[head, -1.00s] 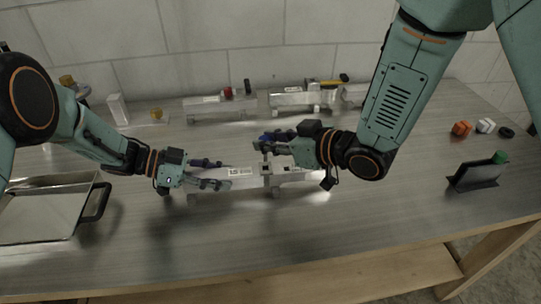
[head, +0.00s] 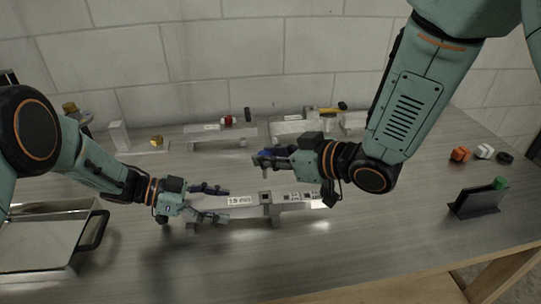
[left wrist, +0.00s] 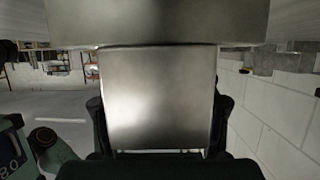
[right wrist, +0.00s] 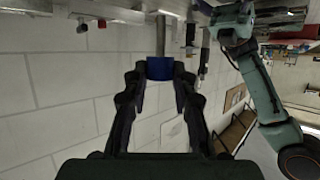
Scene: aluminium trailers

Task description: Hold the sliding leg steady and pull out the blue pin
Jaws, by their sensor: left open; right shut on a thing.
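The near aluminium trailer (head: 240,211) lies across the table with an upright square sleeve at its middle. My left gripper (head: 222,204) is open at its left end, one finger on each side. In the left wrist view the metal end, likely the sliding leg (left wrist: 158,95), fills the space between the fingers. My right gripper (head: 260,158) is shut on the blue pin (head: 267,153) above the trailer's middle. In the right wrist view the pin's blue head (right wrist: 160,68) is between the fingertips, with a grey shaft beyond it. I cannot tell whether the shaft's tip is clear of the sleeve.
More aluminium trailers (head: 215,132) stand at the back by the wall. A metal tray (head: 40,240) with a black handle is at the left. A black stand (head: 474,203) with a green top and small orange (head: 460,154) and white parts are at the right. The front middle is clear.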

